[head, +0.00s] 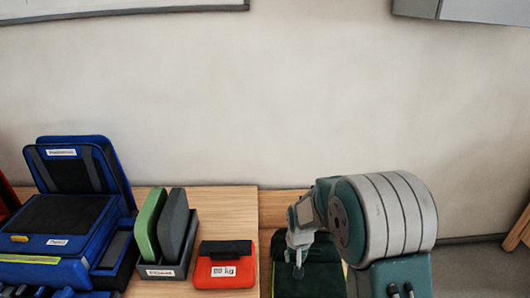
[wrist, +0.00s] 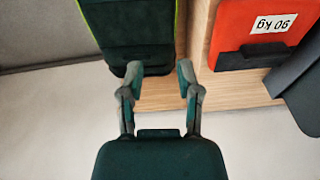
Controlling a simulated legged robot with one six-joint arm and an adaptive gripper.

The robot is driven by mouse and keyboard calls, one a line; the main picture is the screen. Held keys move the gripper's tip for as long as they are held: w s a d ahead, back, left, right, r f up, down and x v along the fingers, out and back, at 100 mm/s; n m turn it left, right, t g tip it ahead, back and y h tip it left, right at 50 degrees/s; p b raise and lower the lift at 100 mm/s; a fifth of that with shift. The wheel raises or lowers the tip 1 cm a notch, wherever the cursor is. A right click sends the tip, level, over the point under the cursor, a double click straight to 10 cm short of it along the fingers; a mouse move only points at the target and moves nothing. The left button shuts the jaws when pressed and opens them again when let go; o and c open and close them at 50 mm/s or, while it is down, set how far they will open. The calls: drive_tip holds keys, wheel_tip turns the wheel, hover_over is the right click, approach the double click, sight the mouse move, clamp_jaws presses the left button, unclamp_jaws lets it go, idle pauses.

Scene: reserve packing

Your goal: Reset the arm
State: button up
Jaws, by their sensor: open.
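My gripper (wrist: 160,72) is open in the wrist view, with its two fingers apart and nothing between them. In the head view my gripper (head: 299,262) hangs at the lower right, in front of or above a dark green pad (head: 325,280). The dark pad also shows at the top of the wrist view (wrist: 135,25), close to the left fingertip. I cannot tell whether the fingertip touches it.
A red pouch (head: 224,272) labelled in kg lies left of my gripper. Further left stand a grey holder (head: 166,271) with a green and a grey slab, and an open blue bag (head: 60,240). A wooden table (head: 228,205) meets a bare wall behind.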

drive_tip(key=s+d+r+t, duration=0.15)
drive_tip(key=s+r, duration=0.35)
drive_tip(key=r, duration=0.7)
drive_tip(key=s+d+r, duration=0.1)
drive_tip(key=s+r, duration=0.3)
drive_tip(key=s, duration=0.3)
drive_tip(key=s+d+r+t, duration=0.1)
drive_tip(key=s+d+r, duration=0.1)
drive_tip(key=s+r, duration=0.2)
drive_tip(key=s+d+r+t, duration=0.1)
drive_tip(key=s+r, duration=0.3)
drive_tip(key=s, duration=0.7)
drive_tip(key=shift+d+r, duration=0.3)
drive_tip(key=shift+d, duration=0.2)
